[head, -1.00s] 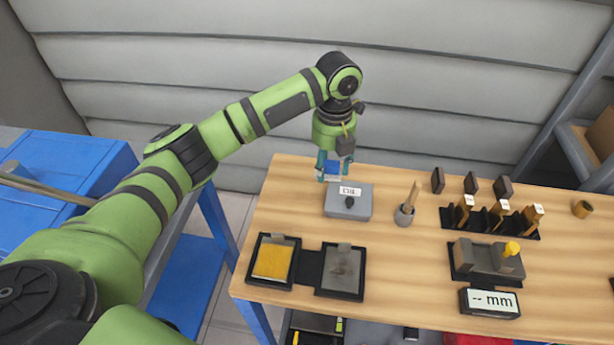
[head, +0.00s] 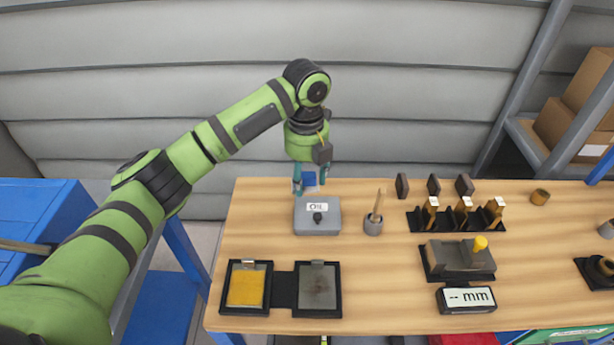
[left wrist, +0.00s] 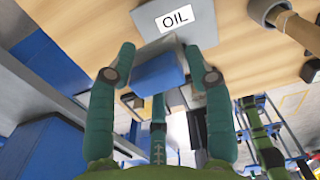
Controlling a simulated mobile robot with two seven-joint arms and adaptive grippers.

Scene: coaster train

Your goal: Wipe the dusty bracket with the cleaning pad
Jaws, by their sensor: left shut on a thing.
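My left gripper (head: 309,186) is shut on a blue block (head: 309,179), which looks like the cleaning pad. In the left wrist view the blue block (left wrist: 158,73) sits between the fingers. The gripper is just behind the grey box labelled OIL (head: 317,222); whether the block touches the box or table is unclear. Two black trays lie at the table's front left. The left one holds a yellow plate (head: 246,287). The right one holds a dull grey, speckled plate (head: 317,288), possibly the dusty bracket. My right gripper is not in view.
A grey cup with a brush (head: 373,225) stands right of the OIL box. Further right are a black rack (head: 462,218), a grey fixture with a yellow knob (head: 460,262) and a "mm" display (head: 466,298). The wooden table (head: 390,300) is bare at the front middle.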

